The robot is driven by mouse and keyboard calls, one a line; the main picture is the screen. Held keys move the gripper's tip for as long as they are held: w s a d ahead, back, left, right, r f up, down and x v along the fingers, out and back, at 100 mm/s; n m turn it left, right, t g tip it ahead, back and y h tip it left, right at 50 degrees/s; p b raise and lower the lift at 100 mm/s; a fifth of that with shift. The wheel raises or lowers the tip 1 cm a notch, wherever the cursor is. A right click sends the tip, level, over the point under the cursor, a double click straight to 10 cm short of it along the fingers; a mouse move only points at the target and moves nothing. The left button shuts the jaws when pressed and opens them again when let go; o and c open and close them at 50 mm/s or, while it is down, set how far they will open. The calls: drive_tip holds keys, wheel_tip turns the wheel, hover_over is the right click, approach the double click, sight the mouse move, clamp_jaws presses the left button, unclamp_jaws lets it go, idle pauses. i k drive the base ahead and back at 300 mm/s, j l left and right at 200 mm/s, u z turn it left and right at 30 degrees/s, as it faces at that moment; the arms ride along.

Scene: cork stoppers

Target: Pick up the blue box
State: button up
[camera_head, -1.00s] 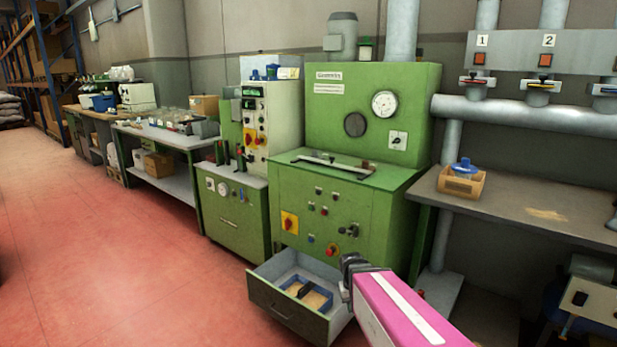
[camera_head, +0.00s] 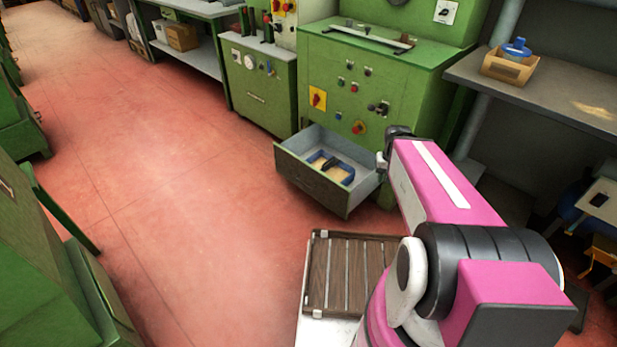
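The blue box (camera_head: 316,157) is a small open box with blue walls and a tan inside. It sits in the pulled-out drawer (camera_head: 318,184) of the green machine, and a dark item lies across it. My pink arm (camera_head: 440,185) reaches up from the bottom right, and its dark far end is just right of the drawer, in front of the machine. My gripper cannot be made out; the arm appears to hide it.
The green machine (camera_head: 375,75) stands behind the drawer. A grey bench (camera_head: 550,95) on the right holds a wooden box (camera_head: 508,66) with a blue-topped item. Green machinery (camera_head: 40,255) stands at left. Red floor (camera_head: 165,170) is clear between. A slatted wooden tray (camera_head: 343,272) is below.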

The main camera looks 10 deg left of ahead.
sight(342, 172)
drive_tip(key=i+j, duration=0.15)
drive_tip(key=j, duration=0.2)
drive_tip(key=i+j, duration=0.15)
drive_tip(key=j, duration=0.15)
drive_tip(key=i+j+z, duration=0.1)
drive_tip(key=j, duration=0.25)
drive_tip(key=i+j, duration=0.2)
drive_tip(key=j, duration=0.15)
